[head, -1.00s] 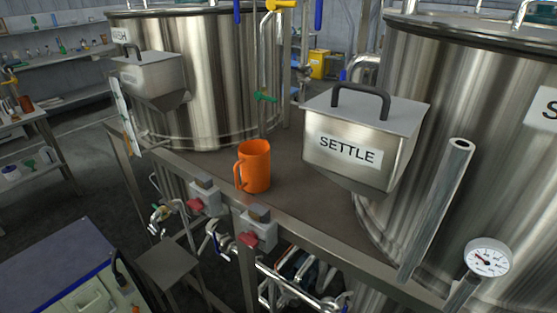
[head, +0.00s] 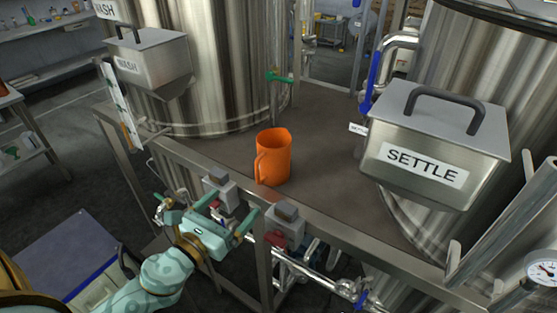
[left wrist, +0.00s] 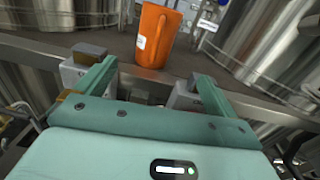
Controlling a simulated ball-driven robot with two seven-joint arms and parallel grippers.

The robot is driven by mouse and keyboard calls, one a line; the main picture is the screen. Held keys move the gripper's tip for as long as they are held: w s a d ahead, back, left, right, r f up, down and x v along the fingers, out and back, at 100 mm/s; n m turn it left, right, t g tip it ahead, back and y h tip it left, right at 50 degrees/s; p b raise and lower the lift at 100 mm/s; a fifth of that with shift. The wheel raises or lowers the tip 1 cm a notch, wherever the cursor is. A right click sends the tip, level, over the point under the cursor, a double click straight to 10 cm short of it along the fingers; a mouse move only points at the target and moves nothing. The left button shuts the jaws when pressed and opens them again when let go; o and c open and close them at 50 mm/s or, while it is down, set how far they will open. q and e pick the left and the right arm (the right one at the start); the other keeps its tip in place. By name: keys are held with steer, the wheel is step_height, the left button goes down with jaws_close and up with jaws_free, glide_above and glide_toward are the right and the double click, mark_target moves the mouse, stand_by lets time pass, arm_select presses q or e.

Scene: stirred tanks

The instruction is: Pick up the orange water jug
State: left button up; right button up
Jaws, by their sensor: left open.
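The orange water jug (head: 274,158) stands upright on the dark bench top between two steel tanks, near its front edge. Its handle is on the left side in the head view. In the left wrist view the jug (left wrist: 157,36) is ahead, beyond and between the fingers, with a small white label on it. My left gripper (head: 228,212) is open and empty, in front of and below the bench edge, apart from the jug; its two green fingers also show in the left wrist view (left wrist: 150,82). My right gripper is not in view.
The SETTLE box (head: 436,145) on the right tank juts out over the bench right of the jug. The WASH box (head: 150,62) is at the left. Grey switch boxes (head: 285,224) sit along the bench's front rail (head: 340,244), close to my left gripper.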

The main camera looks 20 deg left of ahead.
arm_select(q)
steer(key=p, duration=0.2)
glide_toward(265, 167)
steer(key=w, duration=0.2)
steer(key=w+d, duration=0.1)
steer(key=w, duration=0.2)
steer(key=shift+d+r, duration=0.15)
steer(key=shift+r, duration=0.05)
steer(key=w, duration=0.5)
steer(key=shift+w+f, duration=0.1)
steer(key=shift+w, duration=0.3)
steer(key=c, duration=1.1)
